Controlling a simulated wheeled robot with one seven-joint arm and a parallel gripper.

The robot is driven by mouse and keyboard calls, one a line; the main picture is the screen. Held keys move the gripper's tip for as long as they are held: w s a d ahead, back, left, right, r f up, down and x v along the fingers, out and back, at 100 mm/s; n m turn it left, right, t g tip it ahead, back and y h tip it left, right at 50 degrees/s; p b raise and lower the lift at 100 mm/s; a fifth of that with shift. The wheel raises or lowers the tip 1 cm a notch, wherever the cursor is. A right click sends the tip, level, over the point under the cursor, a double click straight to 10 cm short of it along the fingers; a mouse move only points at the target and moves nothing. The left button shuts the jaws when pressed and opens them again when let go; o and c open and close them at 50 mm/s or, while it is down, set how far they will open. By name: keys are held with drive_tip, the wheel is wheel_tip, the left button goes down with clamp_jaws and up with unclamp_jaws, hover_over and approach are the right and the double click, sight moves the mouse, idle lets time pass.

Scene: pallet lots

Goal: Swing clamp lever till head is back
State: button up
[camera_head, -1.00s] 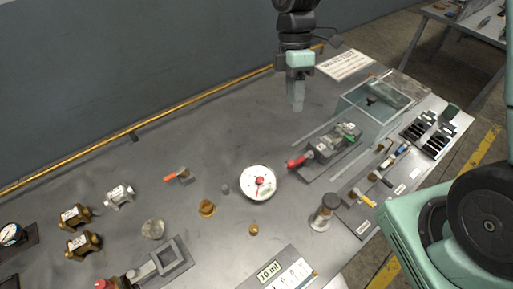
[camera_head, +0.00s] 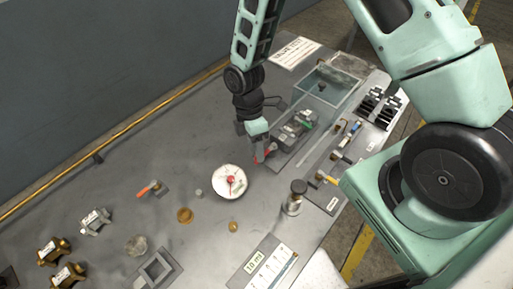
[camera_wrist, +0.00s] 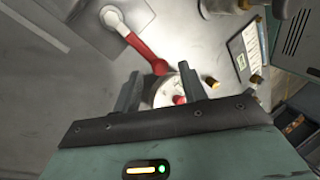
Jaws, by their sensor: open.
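The clamp (camera_head: 297,131) lies on its dark plate on the bench, right of my gripper in the head view, with a green part at its far end. Its red lever (camera_head: 263,155) points toward the dial and is partly hidden by my gripper (camera_head: 260,152). In the wrist view the red lever (camera_wrist: 143,48) runs from a pale round pivot down to between my fingertips (camera_wrist: 160,72). My gripper is open, its fingers on either side of the lever's end. I cannot tell whether they touch it. The clamp's head is not clear in either view.
A white round dial (camera_head: 229,182) with a red centre stands close to the gripper. A clear box (camera_head: 328,88) stands behind the clamp. A dark-capped jar (camera_head: 295,197) and small tools are to the right. Brass fittings (camera_head: 53,252) sit at the left.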

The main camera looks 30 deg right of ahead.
drive_tip(key=shift+x, duration=0.8)
